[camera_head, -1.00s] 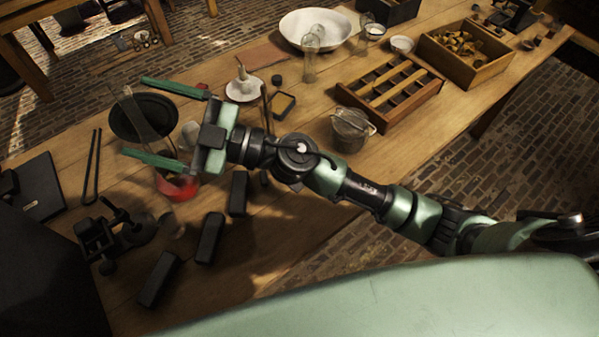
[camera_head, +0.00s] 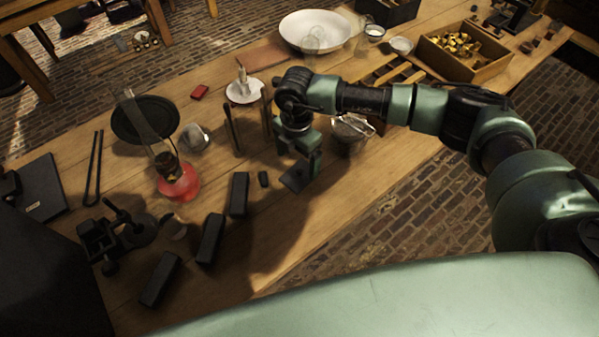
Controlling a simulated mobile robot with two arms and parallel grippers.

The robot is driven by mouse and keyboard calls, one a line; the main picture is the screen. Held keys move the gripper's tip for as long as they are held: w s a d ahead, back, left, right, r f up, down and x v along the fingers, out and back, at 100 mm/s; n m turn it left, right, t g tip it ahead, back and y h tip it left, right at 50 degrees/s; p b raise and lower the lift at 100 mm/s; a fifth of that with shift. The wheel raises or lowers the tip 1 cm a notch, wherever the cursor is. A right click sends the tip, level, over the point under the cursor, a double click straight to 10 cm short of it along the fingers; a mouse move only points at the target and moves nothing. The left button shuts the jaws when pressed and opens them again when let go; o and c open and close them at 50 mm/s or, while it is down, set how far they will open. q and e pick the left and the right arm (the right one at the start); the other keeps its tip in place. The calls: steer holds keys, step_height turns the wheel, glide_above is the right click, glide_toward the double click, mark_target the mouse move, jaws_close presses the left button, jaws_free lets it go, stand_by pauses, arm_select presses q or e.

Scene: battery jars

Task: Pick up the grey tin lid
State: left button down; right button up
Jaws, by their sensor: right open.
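A grey metal tin (camera_head: 345,142) stands on the table just right of my right gripper. A pale round top and a wire bail show on it, and my arm hides part of it. I cannot tell whether that top is a separate tin lid. My right gripper (camera_head: 298,168) points down over the table, open, with nothing seen between its fingers. It is beside the tin, to its left. My left gripper is not in view.
A red-based lamp (camera_head: 178,182), a small greyish cup (camera_head: 194,138) and a black dish (camera_head: 146,118) are at left. Black blocks (camera_head: 210,238) lie in front. A slatted wooden rack (camera_head: 384,72) is behind my arm.

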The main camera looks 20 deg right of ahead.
mark_target(299, 170)
steer(key=shift+s+d+f+p, duration=0.15)
steer(key=shift+f+p, duration=0.1)
steer(key=shift+f, duration=0.85)
steer(key=shift+d+f+p, duration=0.1)
steer(key=shift+f+p, duration=0.15)
steer(key=shift+f, duration=0.8)
steer(key=c, duration=1.4)
steer(key=shift+r, duration=0.1)
steer(key=shift+c, duration=0.2)
